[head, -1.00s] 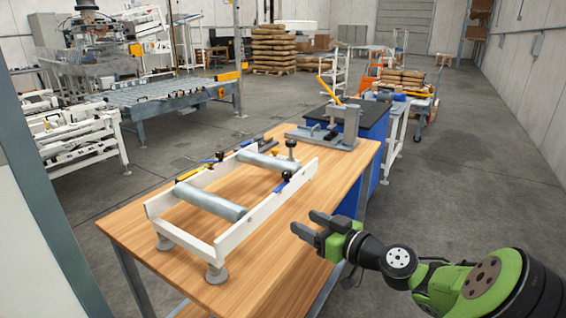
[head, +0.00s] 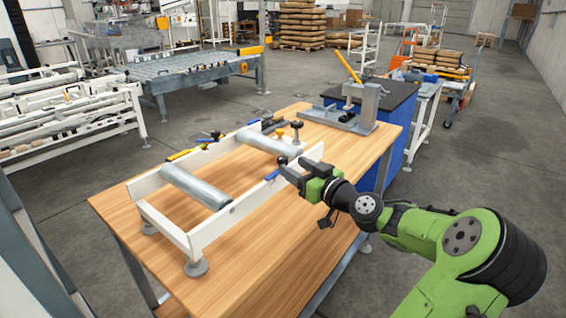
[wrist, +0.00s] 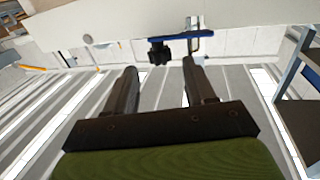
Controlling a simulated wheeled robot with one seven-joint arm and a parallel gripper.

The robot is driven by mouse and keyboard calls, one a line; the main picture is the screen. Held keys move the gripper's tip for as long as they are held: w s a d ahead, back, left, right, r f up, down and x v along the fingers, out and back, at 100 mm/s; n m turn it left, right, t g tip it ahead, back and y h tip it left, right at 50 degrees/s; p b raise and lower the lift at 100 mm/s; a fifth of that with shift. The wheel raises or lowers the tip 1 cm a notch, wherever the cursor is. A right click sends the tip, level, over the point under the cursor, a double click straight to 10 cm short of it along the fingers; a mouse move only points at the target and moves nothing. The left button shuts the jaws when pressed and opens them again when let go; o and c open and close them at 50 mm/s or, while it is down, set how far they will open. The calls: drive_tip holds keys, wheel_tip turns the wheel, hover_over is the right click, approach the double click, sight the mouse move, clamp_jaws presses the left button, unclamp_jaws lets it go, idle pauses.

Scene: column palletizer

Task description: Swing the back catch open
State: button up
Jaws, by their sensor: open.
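The white roller frame (head: 160,213) stands on the wooden bench with two grey rollers across it. A blue catch (head: 272,175) with a black knob (head: 282,161) sits on its near right rail. In the wrist view the blue catch (wrist: 178,37) lies along the rail, with the black knob (wrist: 159,53) and a metal loop beside it. My gripper (head: 292,172) is open and empty at this rail, its fingertips close to the knob. In the wrist view my gripper (wrist: 160,68) has the knob just beyond the gap between its fingers. Contact cannot be told.
More black knobs and a blue part (head: 207,138) lie by the frame's far side. A clamp fixture with a yellow handle (head: 347,66) stands at the bench's back. The near right of the wooden bench (head: 275,235) is clear.

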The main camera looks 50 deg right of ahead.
sight(287, 162)
drive_tip(key=w, duration=0.5)
drive_tip(key=shift+w+d, duration=0.35)
drive_tip(key=shift+d, duration=0.05)
drive_tip(key=c, duration=0.9)
